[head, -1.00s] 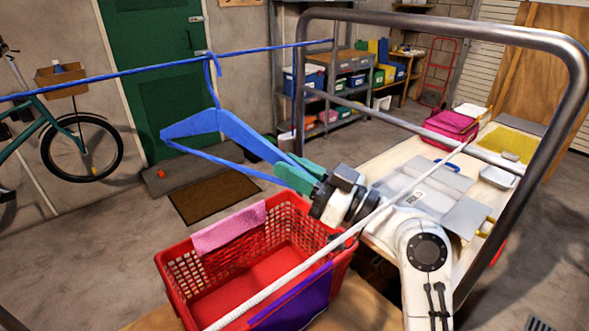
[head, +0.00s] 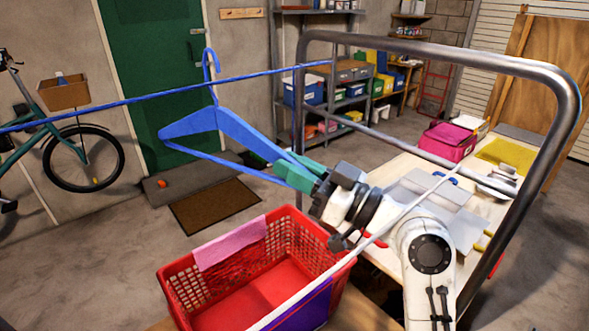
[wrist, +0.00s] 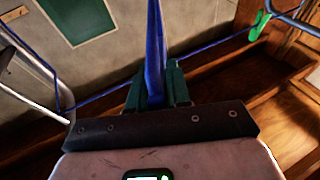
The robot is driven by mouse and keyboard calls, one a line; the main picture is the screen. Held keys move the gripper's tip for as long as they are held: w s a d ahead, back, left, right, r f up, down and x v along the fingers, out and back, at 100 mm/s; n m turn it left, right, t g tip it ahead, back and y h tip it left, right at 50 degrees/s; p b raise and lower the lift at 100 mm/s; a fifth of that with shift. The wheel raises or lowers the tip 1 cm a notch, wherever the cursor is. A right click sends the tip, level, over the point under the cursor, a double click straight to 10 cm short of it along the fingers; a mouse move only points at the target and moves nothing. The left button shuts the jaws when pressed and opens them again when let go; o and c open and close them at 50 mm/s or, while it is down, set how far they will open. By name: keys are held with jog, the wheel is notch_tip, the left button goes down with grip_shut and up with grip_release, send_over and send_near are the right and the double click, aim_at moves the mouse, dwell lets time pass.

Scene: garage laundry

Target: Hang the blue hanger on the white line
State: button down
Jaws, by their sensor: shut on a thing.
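The blue hanger (head: 217,120) is held by one end in my gripper (head: 296,172), its hook pointing up. My green fingers are shut on it, and the wrist view also shows the hanger (wrist: 154,45) between the fingers (wrist: 157,90). The hook's top shows above the blue line (head: 120,101) in the head view; whether it touches that line I cannot tell. The white line (head: 310,284) runs diagonally in front of my arm, from the bottom middle up to the metal frame at right. The hanger is left of and apart from it.
A red basket (head: 177,293) with a pink cloth (head: 230,243) on its rim stands below my gripper. A metal tube frame (head: 440,48) arches around my arm at right. A cluttered table (head: 390,180) lies behind it.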

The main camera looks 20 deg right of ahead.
jog(key=shift+f, duration=0.1)
jog(key=f+b, duration=0.1)
jog(key=f, duration=0.1)
jog(key=f+b, duration=0.1)
jog(key=f, duration=0.1)
jog(key=shift+s+d+f+b, duration=0.15)
jog(key=shift+s+f+b, duration=0.05)
jog(key=shift+f+b, duration=0.1)
